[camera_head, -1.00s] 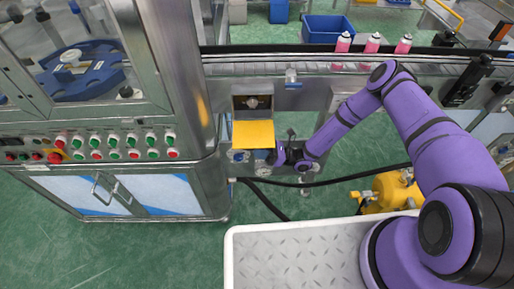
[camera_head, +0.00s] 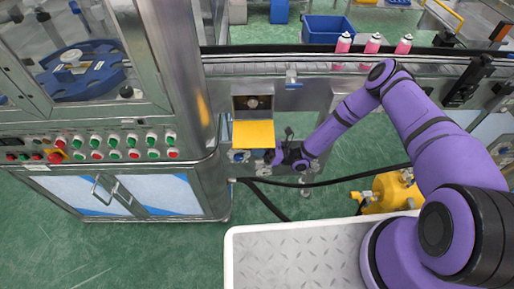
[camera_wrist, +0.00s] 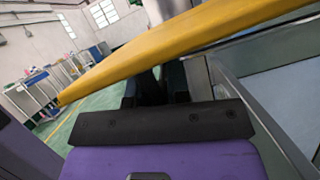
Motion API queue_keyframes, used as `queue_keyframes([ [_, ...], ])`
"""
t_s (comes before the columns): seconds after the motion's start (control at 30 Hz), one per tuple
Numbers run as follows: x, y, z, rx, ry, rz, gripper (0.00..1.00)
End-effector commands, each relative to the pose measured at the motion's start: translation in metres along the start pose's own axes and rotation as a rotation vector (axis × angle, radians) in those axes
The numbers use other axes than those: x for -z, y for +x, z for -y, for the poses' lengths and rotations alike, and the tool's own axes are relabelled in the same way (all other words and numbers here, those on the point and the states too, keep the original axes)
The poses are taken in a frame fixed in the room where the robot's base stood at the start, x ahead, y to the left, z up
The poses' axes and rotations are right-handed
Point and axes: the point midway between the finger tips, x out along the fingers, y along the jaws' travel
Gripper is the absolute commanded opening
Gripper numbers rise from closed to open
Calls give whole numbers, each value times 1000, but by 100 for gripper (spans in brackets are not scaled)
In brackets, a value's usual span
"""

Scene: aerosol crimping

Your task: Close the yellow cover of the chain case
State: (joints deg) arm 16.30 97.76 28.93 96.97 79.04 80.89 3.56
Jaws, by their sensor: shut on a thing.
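The yellow cover (camera_head: 253,134) of the chain case (camera_head: 237,103) is open in the head view. It sticks out below the case's opening, where a dark round part shows inside. My gripper (camera_head: 271,157) is at the cover's lower right corner, coming from the right. In the wrist view, the cover (camera_wrist: 190,42) runs as a slanted yellow band across the picture, just past my dark fingers (camera_wrist: 157,86). My gripper is shut on the cover's edge; the fingertips are mostly hidden behind the cover.
A conveyor (camera_head: 350,66) with several pink cans (camera_head: 372,43) runs behind the case. A machine cabinet with a button panel (camera_head: 118,146) stands to the left. A dark hose (camera_head: 330,181) and a yellow machine (camera_head: 391,191) are at the lower right. Green floor below is open.

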Motion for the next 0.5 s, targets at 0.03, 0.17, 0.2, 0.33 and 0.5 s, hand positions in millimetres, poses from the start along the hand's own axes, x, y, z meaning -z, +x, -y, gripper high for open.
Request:
queue_keyframes([
  [0.03,2,-1,-3,-1,8,-3,0],
  [0.17,2,-1,-3,0,13,-4,0],
  [0.2,2,-1,-4,1,15,-4,0],
  [0.33,2,-1,-4,3,22,-5,0],
  [0.5,0,-1,-6,12,43,-5,0],
])
